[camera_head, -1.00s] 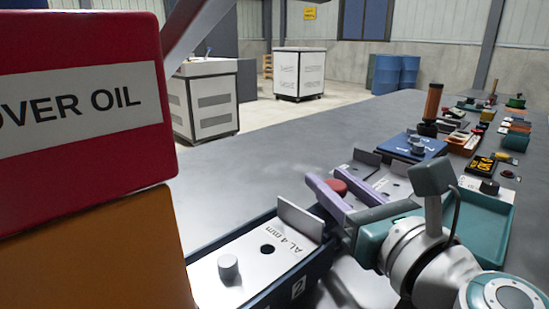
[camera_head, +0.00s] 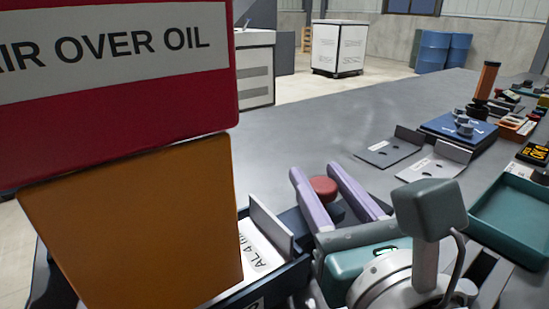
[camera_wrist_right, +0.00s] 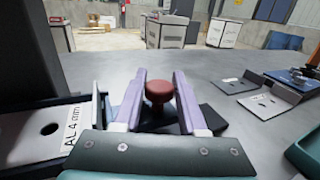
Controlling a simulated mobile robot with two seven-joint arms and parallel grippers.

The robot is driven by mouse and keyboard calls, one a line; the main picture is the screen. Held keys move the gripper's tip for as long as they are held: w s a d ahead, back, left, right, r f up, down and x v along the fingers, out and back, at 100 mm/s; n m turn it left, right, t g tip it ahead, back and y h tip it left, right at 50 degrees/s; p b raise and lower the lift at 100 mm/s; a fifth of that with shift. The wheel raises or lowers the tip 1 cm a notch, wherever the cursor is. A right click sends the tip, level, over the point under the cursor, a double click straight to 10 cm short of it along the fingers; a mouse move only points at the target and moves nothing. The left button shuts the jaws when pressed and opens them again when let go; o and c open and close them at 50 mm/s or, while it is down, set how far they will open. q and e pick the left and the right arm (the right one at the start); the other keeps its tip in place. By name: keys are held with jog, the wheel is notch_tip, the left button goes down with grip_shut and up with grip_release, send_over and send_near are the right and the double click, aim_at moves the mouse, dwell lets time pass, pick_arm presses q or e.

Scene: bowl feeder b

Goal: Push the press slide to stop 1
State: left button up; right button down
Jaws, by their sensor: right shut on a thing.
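The press shows as a red block (camera_head: 110,110) marked "AIR OVER OIL" above an orange block (camera_head: 140,230), at the left of the head view. The dark blue press slide (camera_head: 292,277) carries a plate (camera_head: 258,250) marked "AL 4 mm", partly hidden behind the orange block. In the right wrist view the plate (camera_wrist_right: 45,133) lies at the left. My right gripper (camera_head: 316,170) has lavender fingers shut on a round red knob (camera_head: 323,187) beside the slide's upright end plate (camera_head: 270,224). It also shows centrally in the wrist view (camera_wrist_right: 160,74). My left gripper is out of view. The stop marking cannot be seen.
Two bracketed plates (camera_head: 388,152) and a blue block (camera_head: 450,130) lie right of the gripper. A teal tray (camera_head: 510,225) is at the right edge, with several small items beyond. The grey tabletop (camera_head: 310,125) behind the knob is clear.

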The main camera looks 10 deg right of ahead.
jog(key=shift+c, duration=2.4)
grip_release()
jog(key=s+b, duration=0.2)
jog(key=s, duration=0.7)
jog(key=shift+s+f, duration=0.15)
jog(key=shift+s, duration=0.3)
